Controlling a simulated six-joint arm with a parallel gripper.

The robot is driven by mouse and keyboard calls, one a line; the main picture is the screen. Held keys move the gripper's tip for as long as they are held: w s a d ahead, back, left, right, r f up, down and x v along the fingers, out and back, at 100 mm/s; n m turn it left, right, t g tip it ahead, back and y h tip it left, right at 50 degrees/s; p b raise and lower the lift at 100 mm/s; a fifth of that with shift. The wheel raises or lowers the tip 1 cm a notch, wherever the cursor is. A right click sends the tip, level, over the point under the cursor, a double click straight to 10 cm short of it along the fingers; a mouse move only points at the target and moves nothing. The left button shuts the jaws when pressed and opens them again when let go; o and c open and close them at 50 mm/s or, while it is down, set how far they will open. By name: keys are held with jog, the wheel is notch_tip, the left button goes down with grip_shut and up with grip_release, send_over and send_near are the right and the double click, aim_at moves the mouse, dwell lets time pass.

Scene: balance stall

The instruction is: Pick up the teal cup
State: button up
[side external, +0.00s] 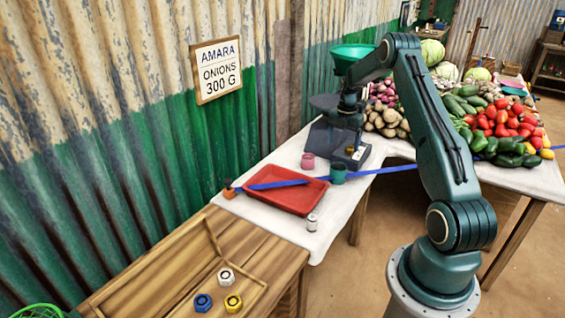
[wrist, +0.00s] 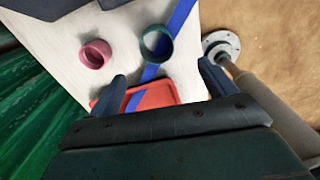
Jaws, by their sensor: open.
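The teal cup (side external: 338,174) stands upright on the pale cloth, beside the front of the weighing scale and behind the red tray. In the wrist view the teal cup (wrist: 144,47) shows its open round rim, a little beyond the fingertips and between their lines. My gripper (wrist: 163,84) is open and empty, with its fingers spread and apart from the cup. In the side view my gripper is up by the scale, above the cup, and its fingertips are hard to make out there.
A pink cup (side external: 308,161) stands left of the teal cup. The red tray (side external: 289,205) and a blue strip (side external: 385,170) lie close by. A small white weight (side external: 312,222) stands in front. The scale's green pan (side external: 350,52) is behind; vegetables (side external: 480,115) fill the right.

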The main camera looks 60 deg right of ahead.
aim_at(339, 166)
notch_tip(339, 166, down, 8)
jog(key=shift+f, duration=0.25)
dwell(0.4)
jog(key=shift+f, duration=0.1)
jog(key=shift+w+f, duration=0.15)
jog(key=shift+f, duration=1.15)
jog(key=shift+w+f, duration=0.15)
jog(key=shift+f, duration=1.1)
jog(key=c, duration=1.1)
jog(key=shift+o, duration=0.2)
jog(key=shift+r, duration=0.2)
